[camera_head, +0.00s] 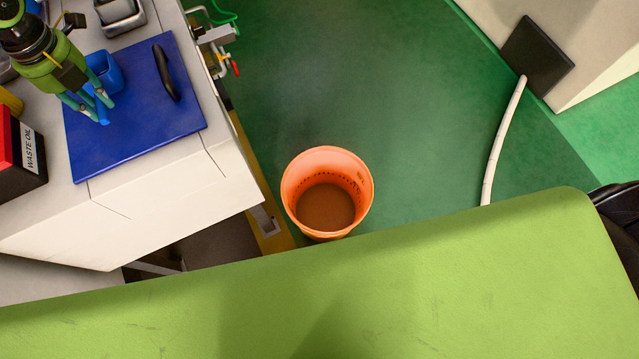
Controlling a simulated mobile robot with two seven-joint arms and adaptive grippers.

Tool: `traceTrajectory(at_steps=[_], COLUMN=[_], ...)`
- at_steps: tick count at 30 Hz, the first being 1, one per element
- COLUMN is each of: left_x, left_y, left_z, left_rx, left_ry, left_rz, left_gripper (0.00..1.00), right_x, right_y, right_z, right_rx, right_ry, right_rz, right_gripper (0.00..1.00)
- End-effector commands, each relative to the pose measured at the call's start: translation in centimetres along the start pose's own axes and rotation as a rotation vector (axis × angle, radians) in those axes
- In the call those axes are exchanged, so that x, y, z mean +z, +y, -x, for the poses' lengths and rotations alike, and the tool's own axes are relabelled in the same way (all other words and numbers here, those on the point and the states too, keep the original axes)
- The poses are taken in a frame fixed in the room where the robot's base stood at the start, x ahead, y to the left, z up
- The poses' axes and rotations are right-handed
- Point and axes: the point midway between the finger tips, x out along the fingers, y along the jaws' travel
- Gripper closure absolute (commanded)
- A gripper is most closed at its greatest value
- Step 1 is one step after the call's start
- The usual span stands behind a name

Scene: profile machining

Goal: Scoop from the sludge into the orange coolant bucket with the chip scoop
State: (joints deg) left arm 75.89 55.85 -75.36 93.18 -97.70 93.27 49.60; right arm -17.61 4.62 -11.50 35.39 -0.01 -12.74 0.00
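The orange coolant bucket (300,187) stands upright on the green floor, right of the white machine. Brown sludge-like material (325,207) fills its lower part, and dark specks dot its inner wall. My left gripper (92,108) is at the upper left, above the blue panel. A small blue scoop-like thing (107,70) is right at its fingers, partly hidden by them. The fingers look a little apart, but I cannot tell whether they grip it. My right gripper is not in view.
The blue panel (135,130) has a black handle (166,72). A red and black waste oil box (20,160) stands left of it. A metal tray (122,18) lies behind. A white hose (505,135) runs at right. Floor beyond the bucket is clear.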

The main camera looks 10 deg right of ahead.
Motion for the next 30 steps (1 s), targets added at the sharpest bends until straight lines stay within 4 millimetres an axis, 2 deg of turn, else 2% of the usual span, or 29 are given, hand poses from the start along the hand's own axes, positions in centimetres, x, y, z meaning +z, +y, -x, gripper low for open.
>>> traceTrajectory(at_steps=[8,23,30], left_x=[0.0,0.0,0.0], left_y=[0.0,0.0,0.0], left_z=[0.1,2.0,2.0], left_rx=[0.000,0.000,0.000], left_ry=[-0.001,0.000,0.000], left_rz=[0.000,0.000,0.000], left_gripper=[1.00,1.00,1.00], right_x=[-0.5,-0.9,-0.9], right_y=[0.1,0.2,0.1], right_z=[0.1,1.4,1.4], right_rx=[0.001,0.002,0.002], right_ry=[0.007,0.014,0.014], right_rz=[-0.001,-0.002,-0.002], right_gripper=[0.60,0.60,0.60])
